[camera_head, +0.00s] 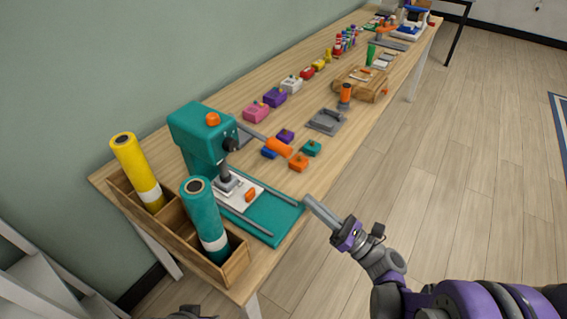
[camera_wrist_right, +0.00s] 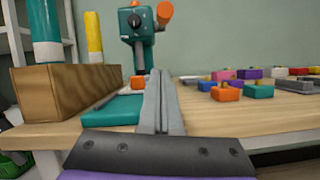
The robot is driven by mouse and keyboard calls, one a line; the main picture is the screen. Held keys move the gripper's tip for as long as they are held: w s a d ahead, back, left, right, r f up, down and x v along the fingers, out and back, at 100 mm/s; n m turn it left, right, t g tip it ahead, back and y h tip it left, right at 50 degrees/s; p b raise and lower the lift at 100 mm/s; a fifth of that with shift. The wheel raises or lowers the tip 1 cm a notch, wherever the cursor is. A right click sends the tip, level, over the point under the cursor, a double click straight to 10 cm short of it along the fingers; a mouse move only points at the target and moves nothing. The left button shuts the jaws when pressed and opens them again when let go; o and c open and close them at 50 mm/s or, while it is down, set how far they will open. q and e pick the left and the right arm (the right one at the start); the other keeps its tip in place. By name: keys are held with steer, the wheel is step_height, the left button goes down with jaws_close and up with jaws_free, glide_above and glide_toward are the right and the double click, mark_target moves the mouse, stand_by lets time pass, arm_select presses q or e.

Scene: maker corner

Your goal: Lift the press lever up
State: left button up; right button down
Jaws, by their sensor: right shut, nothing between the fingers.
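The teal press (camera_head: 198,138) stands on the bench at the left, on a teal base (camera_head: 262,222). Its lever ends in an orange handle (camera_head: 278,146), which sticks out from the press's side to the right in the head view. In the right wrist view the press (camera_wrist_right: 128,22) stands beyond the fingers, and the orange handle (camera_wrist_right: 165,13) shows at the top. My right gripper (camera_head: 311,203) is shut and empty, near the bench's front edge beside the base, apart from the lever. Only a small dark part of my left arm shows at the bottom edge; its fingers are not visible.
A wooden box (camera_head: 237,265) with a yellow roll (camera_head: 130,165) and a teal roll (camera_head: 199,205) stands left of the press. Small colored blocks (camera_head: 311,148) and a grey tray (camera_head: 327,121) lie to its right. Open floor lies in front of the bench.

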steer(key=shift+a, duration=0.1)
steer(key=x, duration=1)
steer(key=shift+w+a+r, duration=0.1)
steer(key=shift+d+r, duration=0.3)
steer(key=shift+r, duration=0.65)
steer(key=shift+d+r, duration=0.3)
steer(key=shift+r, duration=0.65)
